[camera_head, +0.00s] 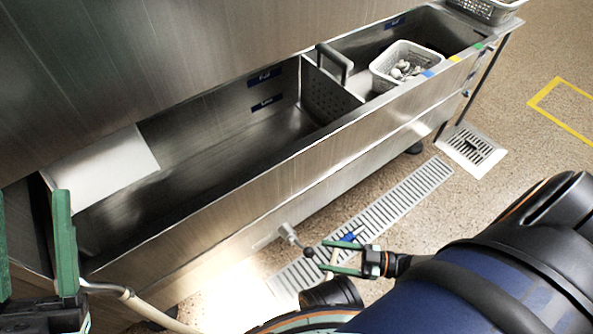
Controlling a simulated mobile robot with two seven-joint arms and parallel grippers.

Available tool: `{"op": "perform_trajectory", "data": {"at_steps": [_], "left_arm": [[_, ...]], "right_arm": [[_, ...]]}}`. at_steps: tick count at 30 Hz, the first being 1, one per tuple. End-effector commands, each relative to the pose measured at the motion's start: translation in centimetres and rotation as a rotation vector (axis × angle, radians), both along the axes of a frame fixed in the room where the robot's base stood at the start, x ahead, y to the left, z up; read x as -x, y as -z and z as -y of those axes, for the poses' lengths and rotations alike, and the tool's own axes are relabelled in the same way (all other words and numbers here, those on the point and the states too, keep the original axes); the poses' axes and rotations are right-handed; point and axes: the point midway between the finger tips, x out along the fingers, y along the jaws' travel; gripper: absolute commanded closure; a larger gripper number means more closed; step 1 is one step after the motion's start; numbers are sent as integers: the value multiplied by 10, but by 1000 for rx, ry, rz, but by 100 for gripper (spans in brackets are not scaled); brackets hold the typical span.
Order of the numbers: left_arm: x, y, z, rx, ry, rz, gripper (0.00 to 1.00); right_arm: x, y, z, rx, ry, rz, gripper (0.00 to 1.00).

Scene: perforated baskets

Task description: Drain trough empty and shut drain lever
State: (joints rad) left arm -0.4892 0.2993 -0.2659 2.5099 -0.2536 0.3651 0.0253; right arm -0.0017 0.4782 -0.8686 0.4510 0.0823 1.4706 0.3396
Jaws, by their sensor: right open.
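The steel trough (215,219) runs diagonally, with a perforated divider (328,95) between its two compartments. The near compartment shows a bare floor with no visible water; blue level labels (265,103) mark its back wall. The drain lever (290,236) sticks out low on the front wall and ends in a dark knob (309,252). My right gripper (325,257) is open, its green fingers pointing left, with the tips close to the knob; I cannot tell if they touch. My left gripper (32,205) is open at the left edge, its green fingers pointing up, holding nothing visible.
A perforated basket (378,73) with pale pieces stands in the far compartment. Another basket (490,10) is at the top right. A pale panel (103,165) lies over the trough's left part. A hose (140,306) hangs bottom left. Floor grate (405,198) lies in front.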

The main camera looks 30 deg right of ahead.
Motion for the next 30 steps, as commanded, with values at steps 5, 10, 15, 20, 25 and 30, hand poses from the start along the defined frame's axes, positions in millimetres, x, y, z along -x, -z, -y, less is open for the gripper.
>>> {"op": "perform_trajectory", "data": {"at_steps": [5,10,15,20,25,30], "left_arm": [[0,0,0,-3,0,0,46],[0,0,0,-6,0,1,46],[0,0,0,-6,0,1,46],[0,0,0,-6,0,1,46],[0,0,0,-6,0,1,46],[0,0,0,-5,0,0,46]], "right_arm": [[-28,-1,-32,-4,-3,5,33],[-47,-1,-52,-2,-1,3,33],[-56,0,-63,0,-1,1,33],[-59,0,-66,0,-1,1,33],[-59,0,-66,0,-1,1,33],[-59,0,-66,0,-1,1,50]]}}
